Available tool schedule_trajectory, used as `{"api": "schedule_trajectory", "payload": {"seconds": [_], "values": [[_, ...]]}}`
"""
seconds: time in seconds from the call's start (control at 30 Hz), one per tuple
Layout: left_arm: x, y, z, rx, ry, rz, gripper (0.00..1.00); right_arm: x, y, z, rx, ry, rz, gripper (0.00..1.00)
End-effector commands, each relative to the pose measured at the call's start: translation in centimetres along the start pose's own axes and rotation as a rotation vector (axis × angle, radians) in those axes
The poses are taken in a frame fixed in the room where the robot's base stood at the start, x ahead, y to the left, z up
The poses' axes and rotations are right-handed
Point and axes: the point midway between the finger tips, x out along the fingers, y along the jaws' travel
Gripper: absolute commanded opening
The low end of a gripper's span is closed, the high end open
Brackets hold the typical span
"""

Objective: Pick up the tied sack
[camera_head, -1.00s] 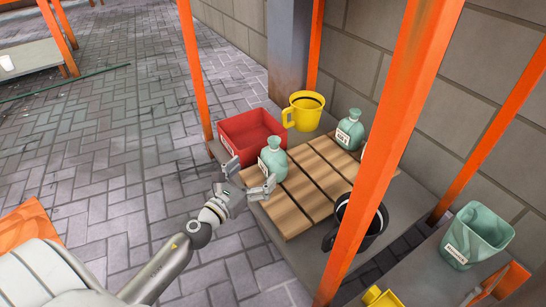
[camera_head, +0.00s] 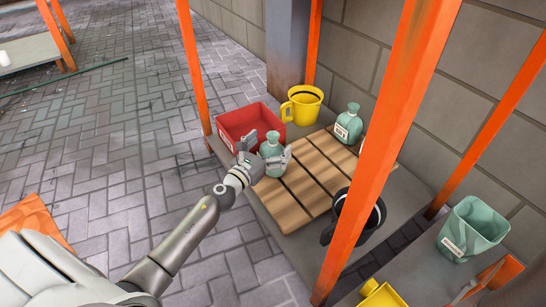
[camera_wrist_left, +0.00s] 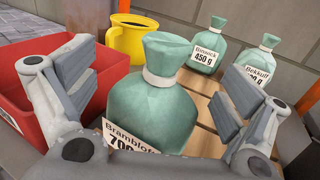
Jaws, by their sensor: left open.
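The nearest tied sack (camera_head: 272,152) is pale green with a pinched neck and stands upright on the slatted wooden board (camera_head: 303,190). In the left wrist view this sack (camera_wrist_left: 152,105) fills the middle, with a label reading "Brambloft" partly cut off. My left gripper (camera_head: 266,146) is open, with its fingers on either side of the sack; I cannot tell whether they touch it. Two more green tied sacks, labelled "Ginwick" (camera_wrist_left: 203,48) and "Bekkulf" (camera_wrist_left: 255,66), stand behind it. One of these sacks also shows in the head view (camera_head: 348,124). My right gripper is not in view.
A red bin (camera_head: 240,121) and a yellow mug-shaped pot (camera_head: 302,105) stand beyond the board. A black pot (camera_head: 372,225) is at its near right. An orange post (camera_head: 378,150) rises in front of the shelf. A green bucket (camera_head: 470,230) stands at right.

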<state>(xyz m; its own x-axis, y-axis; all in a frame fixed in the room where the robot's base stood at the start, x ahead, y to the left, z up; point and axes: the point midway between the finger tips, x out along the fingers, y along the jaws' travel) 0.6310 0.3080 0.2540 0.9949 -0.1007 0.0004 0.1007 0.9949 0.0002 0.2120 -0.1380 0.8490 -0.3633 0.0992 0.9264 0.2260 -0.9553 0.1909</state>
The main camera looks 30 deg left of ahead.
Motion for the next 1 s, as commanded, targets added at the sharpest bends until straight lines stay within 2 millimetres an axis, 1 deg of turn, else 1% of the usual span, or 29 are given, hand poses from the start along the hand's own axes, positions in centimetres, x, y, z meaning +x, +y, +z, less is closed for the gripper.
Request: {"api": "schedule_trajectory", "payload": {"seconds": [0.03, 0.13, 0.4, 0.43, 1.0], "values": [[0.61, -0.01, -0.02, 0.000, -0.001, 0.000, 0.97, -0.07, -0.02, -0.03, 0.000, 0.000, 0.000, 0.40], [1.26, -0.02, -0.01, 0.001, -0.001, 0.000, 0.97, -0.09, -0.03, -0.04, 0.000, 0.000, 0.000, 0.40], [1.45, -0.04, -0.07, 0.000, 0.001, 0.000, 0.97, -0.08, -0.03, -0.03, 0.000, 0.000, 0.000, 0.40], [1.45, -0.04, -0.07, 0.000, 0.001, 0.000, 0.96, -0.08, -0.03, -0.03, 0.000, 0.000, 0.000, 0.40], [1.43, -0.03, -0.04, 0.000, 0.000, 0.000, 0.22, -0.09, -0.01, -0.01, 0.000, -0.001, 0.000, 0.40]]}}
